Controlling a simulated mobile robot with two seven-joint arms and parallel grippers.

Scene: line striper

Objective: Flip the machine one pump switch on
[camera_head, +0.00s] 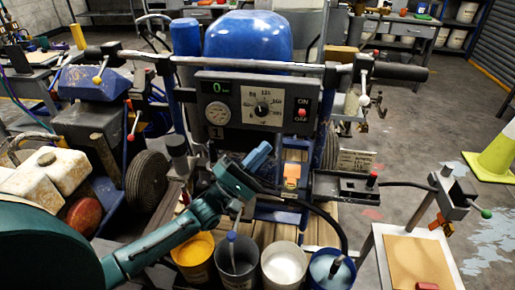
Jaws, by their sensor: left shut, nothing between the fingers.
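The machine's control panel (240,90) is a dark box under the handlebar, marked "1" at its lower left. The pump switch (301,113) is a small red part at the panel's right end, between the ON and OFF labels. It looks nearer to OFF, but is too small to tell its position surely. My left gripper (262,150) is shut and empty. It appears below and left of the switch, in front of the panel's lower edge, apart from the switch in the picture. My right gripper is not in view.
The panel also has a gauge (218,113), a dial (262,107) and a green display. The handlebar (240,61) runs above it. Several paint buckets (283,266) stand below. A second blue machine (92,82) is at left. A hose curves right of my gripper.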

